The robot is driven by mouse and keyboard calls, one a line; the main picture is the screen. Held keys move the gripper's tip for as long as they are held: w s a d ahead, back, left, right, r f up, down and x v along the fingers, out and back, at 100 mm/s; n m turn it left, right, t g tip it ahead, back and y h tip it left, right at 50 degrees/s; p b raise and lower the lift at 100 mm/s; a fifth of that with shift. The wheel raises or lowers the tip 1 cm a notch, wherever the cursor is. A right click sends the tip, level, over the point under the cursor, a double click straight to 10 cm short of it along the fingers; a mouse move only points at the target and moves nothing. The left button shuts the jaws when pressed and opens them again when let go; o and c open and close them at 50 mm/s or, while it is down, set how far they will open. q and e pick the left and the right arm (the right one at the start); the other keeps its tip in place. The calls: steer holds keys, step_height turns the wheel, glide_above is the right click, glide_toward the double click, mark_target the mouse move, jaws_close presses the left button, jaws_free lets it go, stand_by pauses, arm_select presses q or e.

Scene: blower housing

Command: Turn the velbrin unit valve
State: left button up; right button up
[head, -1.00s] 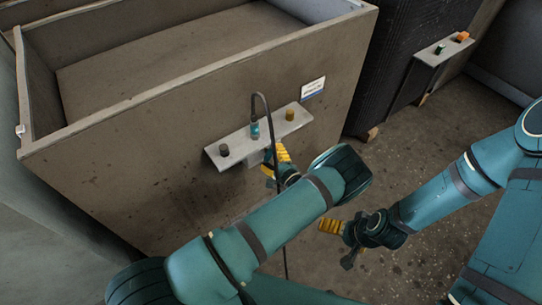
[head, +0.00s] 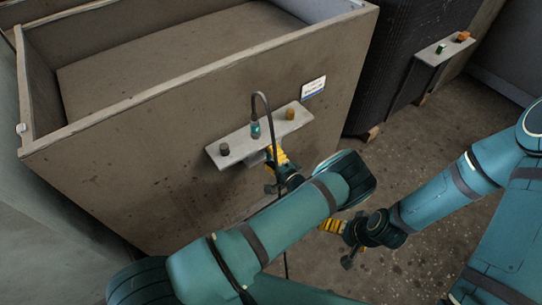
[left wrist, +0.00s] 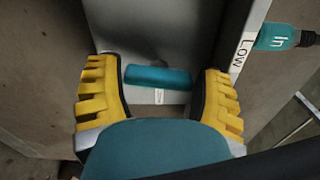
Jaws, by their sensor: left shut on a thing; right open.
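The blower housing (head: 200,130) is a large brown open-topped box with a metal ledge (head: 240,147) on its front. A small teal valve handle (left wrist: 158,77) shows in the left wrist view on a grey plate below the ledge; the head view hides it. My left gripper (head: 276,163) is under the ledge. In the left wrist view its yellow fingers (left wrist: 157,95) are at the two ends of the teal handle, shut on it. My right gripper (head: 333,226) is open and empty, above the floor at the right.
A teal hose fitting marked "In" (left wrist: 285,38) sits on the ledge, with a dark hose (head: 268,110) hanging down past my left gripper. A dark knob (head: 224,149) and a yellowish knob (head: 289,113) flank it. A "LOW" label (left wrist: 243,50) is on the ledge edge.

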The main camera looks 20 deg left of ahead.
mark_target(271, 137)
arm_select(q)
steer(key=o, duration=1.1)
steer(key=shift+o, duration=0.2)
steer(key=shift+r, duration=0.1)
step_height(271, 137, up, 10)
steer(key=shift+f, duration=0.1)
